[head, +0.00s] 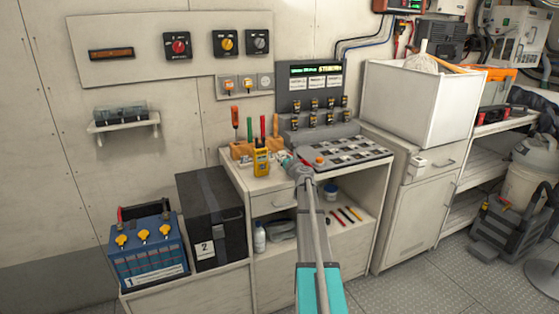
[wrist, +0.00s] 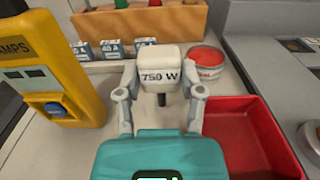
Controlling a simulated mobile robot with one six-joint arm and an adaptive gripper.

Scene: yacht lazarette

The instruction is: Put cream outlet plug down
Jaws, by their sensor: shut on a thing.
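The cream outlet plug (wrist: 158,58), marked "750 W", shows in the middle of the wrist view. My gripper (wrist: 160,80) is shut on it, one finger at each side. A dark stub points from the plug toward the pale worktop (wrist: 85,140). I cannot tell whether the plug touches the worktop or hangs just above it. In the head view my gripper (head: 288,162) is over the cabinet top, right of the yellow meter; the plug is too small there to make out clearly.
The yellow meter (wrist: 60,70) stands close on the left. Small blue-and-white boxes (wrist: 113,48) and an orange tool block (wrist: 140,20) are behind. A round tin with red contents (wrist: 207,62) and a red tray (wrist: 250,135) are on the right. Bare worktop shows between meter and gripper.

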